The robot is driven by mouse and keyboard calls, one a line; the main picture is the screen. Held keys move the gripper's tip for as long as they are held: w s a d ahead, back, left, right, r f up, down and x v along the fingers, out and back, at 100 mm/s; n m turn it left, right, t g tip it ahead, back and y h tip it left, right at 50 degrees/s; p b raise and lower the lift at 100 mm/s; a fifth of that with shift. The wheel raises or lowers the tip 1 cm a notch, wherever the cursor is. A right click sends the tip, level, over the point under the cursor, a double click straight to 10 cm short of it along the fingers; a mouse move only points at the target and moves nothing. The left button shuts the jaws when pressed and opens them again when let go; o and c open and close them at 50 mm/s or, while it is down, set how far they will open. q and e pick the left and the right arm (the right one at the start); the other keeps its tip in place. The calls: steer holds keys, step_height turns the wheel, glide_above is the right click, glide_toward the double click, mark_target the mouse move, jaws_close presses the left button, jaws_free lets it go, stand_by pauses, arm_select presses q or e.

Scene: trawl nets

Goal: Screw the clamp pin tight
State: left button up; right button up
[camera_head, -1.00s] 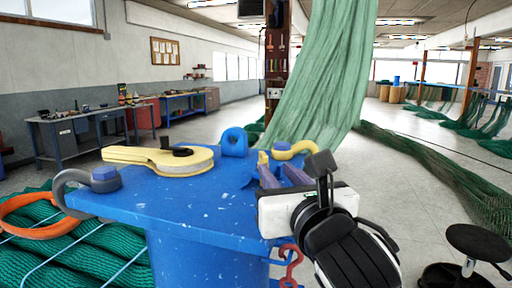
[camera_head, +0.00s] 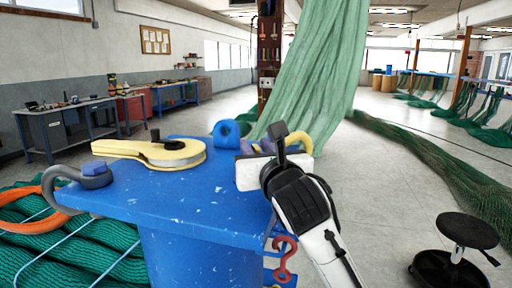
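My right gripper (camera_head: 262,146) reaches over the right far part of the blue table top (camera_head: 190,200). Its white body hides most of its purple fingers, so whether they hold anything cannot be seen. A yellow curved piece (camera_head: 298,141) shows just behind and right of the fingers; its lower part is hidden. A yellow block with a black knob (camera_head: 155,152) lies on the table's left side. I cannot tell which part is the clamp pin. My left gripper is not in view.
A blue lug (camera_head: 227,134) stands at the table's far edge. A red hook (camera_head: 285,258) hangs at the front right. Green net (camera_head: 325,70) hangs behind; more net (camera_head: 85,250) lies left with an orange ring (camera_head: 35,222). A black stool (camera_head: 466,231) stands right.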

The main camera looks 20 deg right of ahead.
jaws_close()
steer(key=shift+h, duration=0.3)
steer(key=m+g+h, duration=0.1)
steer(key=m+h, duration=0.2)
steer(key=h, duration=0.1)
steer(key=m+g+h, duration=0.2)
steer(key=h, duration=0.2)
steer(key=shift+a+m, duration=0.15)
steer(key=shift+m, duration=0.25)
steer(key=m+g+h, duration=0.3)
steer(key=h, duration=0.1)
steer(key=shift+m+g+h, duration=1.3)
steer(key=shift+m+g, duration=0.5)
steer(key=shift+g, duration=0.5)
jaws_free()
